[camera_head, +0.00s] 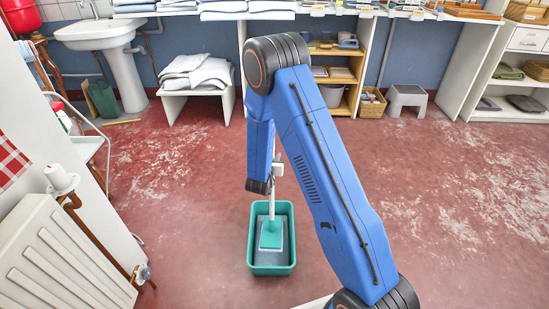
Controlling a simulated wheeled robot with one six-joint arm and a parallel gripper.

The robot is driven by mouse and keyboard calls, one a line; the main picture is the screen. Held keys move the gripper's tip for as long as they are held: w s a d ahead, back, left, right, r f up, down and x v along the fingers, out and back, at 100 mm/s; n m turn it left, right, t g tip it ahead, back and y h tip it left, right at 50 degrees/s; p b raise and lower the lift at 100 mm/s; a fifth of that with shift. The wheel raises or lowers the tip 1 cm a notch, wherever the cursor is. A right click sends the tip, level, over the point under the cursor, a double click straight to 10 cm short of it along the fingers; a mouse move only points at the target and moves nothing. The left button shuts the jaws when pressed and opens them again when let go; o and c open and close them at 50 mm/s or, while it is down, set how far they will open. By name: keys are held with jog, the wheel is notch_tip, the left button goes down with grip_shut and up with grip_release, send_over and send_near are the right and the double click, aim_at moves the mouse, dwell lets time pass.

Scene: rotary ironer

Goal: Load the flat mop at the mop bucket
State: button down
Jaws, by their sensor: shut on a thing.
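The mop bucket (255,262) is a green rectangular tub on the red floor, at the bottom middle of the head view. A grey surface shows inside it. The flat mop (271,236) has a green head and a pale upright handle. Its head is within the bucket's outline, over the grey surface; I cannot tell how deep it sits. My gripper (277,170) is shut on the mop's handle, above the bucket. My blue arm hides part of the handle's upper end and the gripper's far side.
A white radiator (62,262) with a valve and pipe stands at the left. A pedestal sink (97,35), a low white bench with folded cloths (195,75) and a grey step stool (407,97) stand along the back wall. The floor around the bucket is clear.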

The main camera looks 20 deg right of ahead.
jog(key=shift+f, duration=0.5)
dwell(1.4)
notch_tip(320, 180, up, 7)
dwell(1.1)
dwell(1.1)
